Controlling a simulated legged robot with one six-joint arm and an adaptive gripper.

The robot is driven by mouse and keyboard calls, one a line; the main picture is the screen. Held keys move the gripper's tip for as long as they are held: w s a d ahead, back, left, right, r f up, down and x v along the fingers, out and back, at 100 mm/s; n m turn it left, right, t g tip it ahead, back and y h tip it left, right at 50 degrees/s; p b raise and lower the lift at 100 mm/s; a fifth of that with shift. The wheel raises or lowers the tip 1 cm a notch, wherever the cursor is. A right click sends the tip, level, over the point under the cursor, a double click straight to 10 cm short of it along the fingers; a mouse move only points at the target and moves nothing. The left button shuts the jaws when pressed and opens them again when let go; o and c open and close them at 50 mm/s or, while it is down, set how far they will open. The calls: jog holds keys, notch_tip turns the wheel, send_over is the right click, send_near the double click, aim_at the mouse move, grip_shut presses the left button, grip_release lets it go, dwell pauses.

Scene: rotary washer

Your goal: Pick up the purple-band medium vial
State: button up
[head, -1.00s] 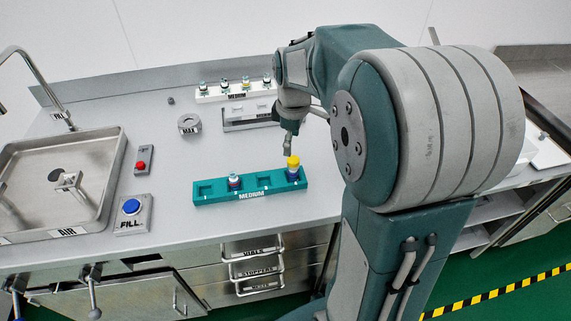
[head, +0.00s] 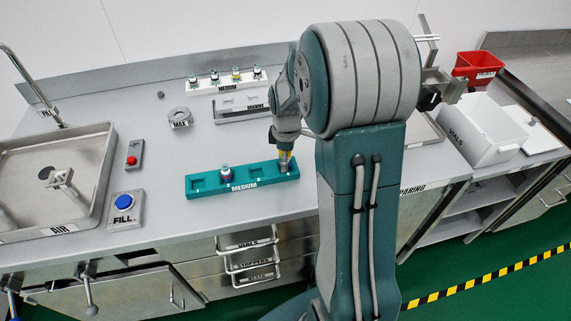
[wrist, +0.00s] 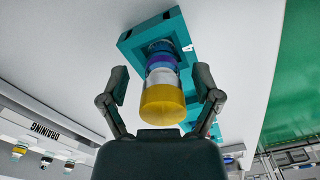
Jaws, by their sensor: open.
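The purple-band vial (wrist: 160,62) stands upright in the right end slot of the teal MEDIUM rack (head: 243,187). It has a yellow cap and a clear or white section below it, with a purple and blue band lower down. My gripper (wrist: 162,76) is open, with one finger on each side of the vial and a gap visible on both sides. In the head view my gripper (head: 285,160) is down at the rack's right end and hides most of the vial.
Another vial (head: 226,173) stands in a middle slot of the teal rack. A white rack (head: 226,85) with several vials and a grey DRAINING rack (head: 245,107) are behind. A sink (head: 50,180) and FILL button (head: 125,202) are at left.

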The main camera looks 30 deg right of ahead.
jog(key=shift+f, duration=0.45)
jog(key=shift+a, duration=0.1)
jog(key=shift+c, duration=0.3)
grip_shut()
jog(key=shift+r, duration=0.1)
